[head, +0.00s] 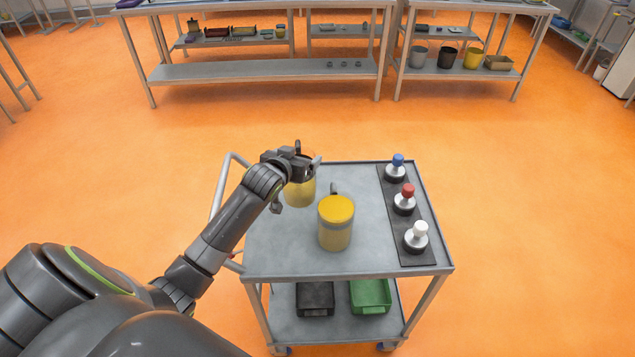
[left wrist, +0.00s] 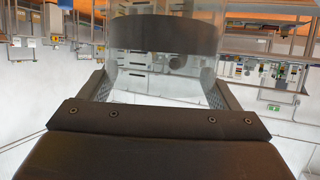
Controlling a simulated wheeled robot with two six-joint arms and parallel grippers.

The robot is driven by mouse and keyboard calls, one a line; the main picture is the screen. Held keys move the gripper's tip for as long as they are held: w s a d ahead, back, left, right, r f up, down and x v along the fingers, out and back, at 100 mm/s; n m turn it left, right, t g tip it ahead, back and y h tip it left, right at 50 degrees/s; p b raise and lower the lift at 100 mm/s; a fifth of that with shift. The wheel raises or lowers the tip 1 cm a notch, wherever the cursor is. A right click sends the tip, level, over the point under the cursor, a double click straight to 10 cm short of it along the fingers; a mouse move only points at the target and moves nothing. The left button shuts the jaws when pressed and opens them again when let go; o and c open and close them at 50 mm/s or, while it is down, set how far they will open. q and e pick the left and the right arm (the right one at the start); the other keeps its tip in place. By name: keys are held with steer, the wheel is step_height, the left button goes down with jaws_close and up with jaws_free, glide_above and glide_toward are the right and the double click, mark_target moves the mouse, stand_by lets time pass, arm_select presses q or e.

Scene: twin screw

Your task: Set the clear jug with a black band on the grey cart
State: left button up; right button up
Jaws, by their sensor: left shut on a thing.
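My left gripper (head: 303,163) is shut on a clear jug (head: 300,192) over the far left part of the grey cart (head: 275,250). The jug looks yellowish in the head view, and the gripper hides its upper part. In the left wrist view, the jug's black band (left wrist: 165,35) shows between the fingers of my left gripper (left wrist: 165,90). The jug looks upright. I cannot tell whether its base touches the cart top. My right gripper is not in view.
A yellow-topped jug (head: 336,235) stands close by on the cart. A dark strip (head: 392,190) on the right holds blue, red and white-topped items. A black bin (head: 315,298) and a green bin (head: 370,296) sit on the lower shelf. The cart's front left top is clear.

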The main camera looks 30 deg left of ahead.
arm_select(q)
step_height(320, 180, down, 7)
steer(key=shift+w+r+p, duration=0.1)
steer(key=shift+r+p, duration=0.1)
steer(key=shift+p, duration=0.15)
steer(key=shift+f, duration=0.2)
steer(key=o, duration=1.8)
steer(key=shift+c, duration=0.2)
steer(key=shift+r, duration=0.1)
steer(key=b+v, duration=0.1)
steer(key=v, duration=1.1)
